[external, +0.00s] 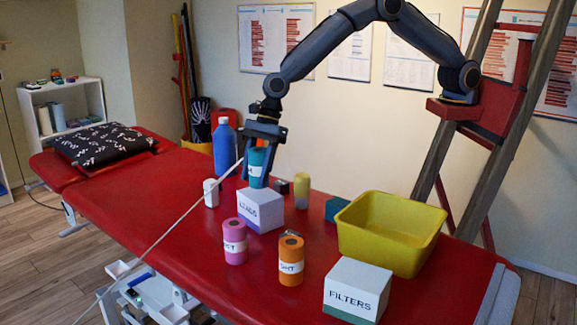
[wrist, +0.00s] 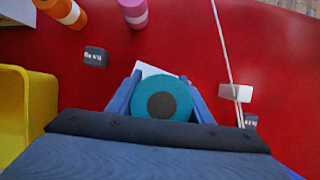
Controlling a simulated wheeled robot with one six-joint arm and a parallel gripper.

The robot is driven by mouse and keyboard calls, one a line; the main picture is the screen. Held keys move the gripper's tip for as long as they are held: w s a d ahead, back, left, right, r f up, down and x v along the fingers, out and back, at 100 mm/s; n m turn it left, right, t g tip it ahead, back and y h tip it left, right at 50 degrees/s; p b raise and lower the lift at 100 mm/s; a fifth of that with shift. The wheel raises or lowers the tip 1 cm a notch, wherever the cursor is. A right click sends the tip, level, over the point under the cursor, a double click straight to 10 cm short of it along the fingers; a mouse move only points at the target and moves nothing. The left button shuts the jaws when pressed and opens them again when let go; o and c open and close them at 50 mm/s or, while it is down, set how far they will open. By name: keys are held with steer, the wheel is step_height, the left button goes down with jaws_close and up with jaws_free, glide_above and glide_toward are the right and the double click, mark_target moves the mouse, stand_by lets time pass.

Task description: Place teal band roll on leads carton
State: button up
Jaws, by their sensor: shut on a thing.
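The teal band roll (external: 257,163) is upright, with a white label, between the fingers of my gripper (external: 258,150). In the wrist view the roll (wrist: 170,99) shows from above as a teal ring with a dark centre, and my gripper (wrist: 168,95) has a blue finger on each side of it. The leads carton (external: 260,212) is a white box with a purplish lower part, standing on the red table. The roll's lower end is at the carton's far top edge in the external view. A white corner of the carton (wrist: 149,69) shows past the roll; I cannot tell whether they touch.
The red treatment table (external: 180,245) also holds a pink roll (external: 235,243), an orange roll (external: 291,262), a filters carton (external: 352,295), a yellow tub (external: 385,240), a blue bottle (external: 225,150) and a white roll (external: 211,193). A thin pale cord crosses the table. The front left is clear.

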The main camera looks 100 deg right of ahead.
steer(key=shift+f, duration=1.2)
steer(key=shift+f, duration=0.15)
steer(key=o, duration=1.3)
steer(key=b+v, duration=0.2)
steer(key=v, duration=1)
steer(key=s+d+f+n+h, duration=0.1)
steer(key=s+d+n, duration=0.5)
steer(key=s+n, duration=0.3)
steer(key=s+d+f+n+g+h, duration=0.1)
steer(key=s+d+n, duration=0.6)
steer(key=s, duration=0.9)
steer(key=s+d+f+n+g+h, duration=0.1)
steer(key=s+d+n, duration=0.5)
steer(key=s+n, duration=0.5)
steer(key=shift+s+d+f, duration=0.15)
steer(key=shift+s+d, duration=0.05)
steer(key=shift+s, duration=0.5)
steer(key=shift+s+d+f, duration=0.15)
steer(key=shift+s, duration=0.5)
